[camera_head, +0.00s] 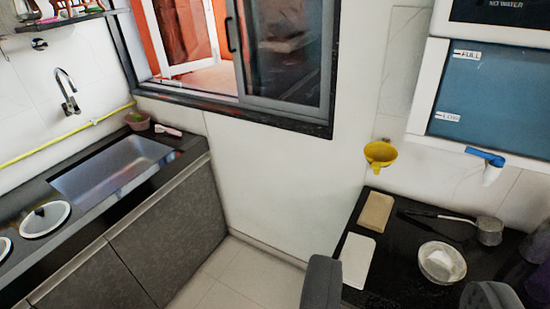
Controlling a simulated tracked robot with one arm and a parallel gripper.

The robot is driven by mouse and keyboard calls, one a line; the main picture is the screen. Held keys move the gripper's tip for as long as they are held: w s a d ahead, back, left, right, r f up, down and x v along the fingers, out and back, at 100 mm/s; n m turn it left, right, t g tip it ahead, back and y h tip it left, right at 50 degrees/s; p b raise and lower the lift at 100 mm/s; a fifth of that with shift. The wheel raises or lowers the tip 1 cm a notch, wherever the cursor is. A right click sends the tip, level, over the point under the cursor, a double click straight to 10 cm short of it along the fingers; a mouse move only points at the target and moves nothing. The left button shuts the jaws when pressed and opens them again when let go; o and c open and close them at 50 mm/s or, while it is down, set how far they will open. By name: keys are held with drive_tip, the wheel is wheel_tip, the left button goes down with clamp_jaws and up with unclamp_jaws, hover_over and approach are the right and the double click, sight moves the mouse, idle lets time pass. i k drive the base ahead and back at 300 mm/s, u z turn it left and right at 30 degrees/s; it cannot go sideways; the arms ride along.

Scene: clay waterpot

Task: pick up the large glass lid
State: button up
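A round glass lid (58,213) with a light rim and a dark knob lies on the dark counter at the far left, in front of the sink. A second round, pale lid-like thing (4,248) is cut off by the left picture edge; I cannot tell which of the two is larger. My gripper (405,287) shows as two dark grey fingers at the bottom right, spread wide apart with nothing held between them. It is well to the right of both lids, in front of the black right-hand counter.
The sink (110,168) and its tap (68,92) are behind the lid. The right counter holds a white bowl (436,270), a metal pan (489,231) and flat boards (375,211). A yellow funnel (381,152) hangs on the wall. Tiled floor (250,270) lies open between the counters.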

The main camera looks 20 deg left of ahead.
sight(46, 218)
drive_tip(key=u, duration=0.35)
drive_tip(key=i, duration=1.35)
drive_tip(key=u, duration=1.3)
drive_tip(key=i, duration=0.95)
drive_tip(key=u, duration=1.25)
drive_tip(key=i, duration=0.7)
drive_tip(key=u, duration=0.15)
